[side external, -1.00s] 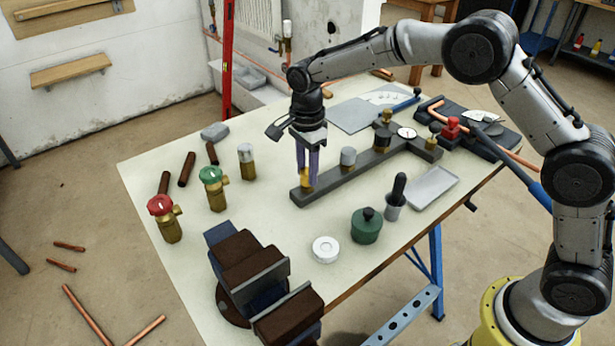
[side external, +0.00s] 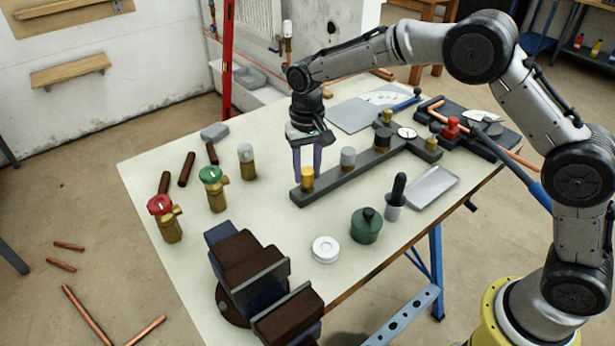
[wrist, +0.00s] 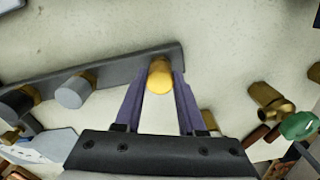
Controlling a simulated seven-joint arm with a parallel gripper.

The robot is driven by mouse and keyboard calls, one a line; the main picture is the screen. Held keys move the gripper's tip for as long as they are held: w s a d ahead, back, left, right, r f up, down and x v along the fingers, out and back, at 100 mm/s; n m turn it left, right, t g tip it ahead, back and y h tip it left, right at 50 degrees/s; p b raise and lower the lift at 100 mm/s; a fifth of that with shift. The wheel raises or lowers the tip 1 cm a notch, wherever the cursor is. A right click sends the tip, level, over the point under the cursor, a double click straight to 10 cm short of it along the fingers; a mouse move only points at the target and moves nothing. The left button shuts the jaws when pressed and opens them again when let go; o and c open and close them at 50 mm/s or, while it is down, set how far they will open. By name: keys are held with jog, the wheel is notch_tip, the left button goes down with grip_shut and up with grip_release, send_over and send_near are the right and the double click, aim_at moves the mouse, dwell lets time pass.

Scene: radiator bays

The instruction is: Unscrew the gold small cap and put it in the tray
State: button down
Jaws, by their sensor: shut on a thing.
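A gold cap (side external: 307,173) sits upright at the near left end of a dark grey manifold bar (side external: 331,186). In the wrist view the gold cap (wrist: 160,77) is between the two purple fingers of my gripper (wrist: 159,80). In the side view my gripper (side external: 307,170) points straight down and is shut on this cap. I cannot see the cap's thread. The shallow grey tray (side external: 433,188) lies empty on the bench, to the right of the bar.
A grey cap (side external: 348,157) stands beside the gold one on the bar, with other caps and a gauge (side external: 407,133) farther along. A vise (side external: 250,270) is at the front.

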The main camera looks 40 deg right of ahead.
jog(key=n, duration=0.5)
jog(key=shift+n, duration=0.4)
jog(key=c, duration=0.7)
grip_release()
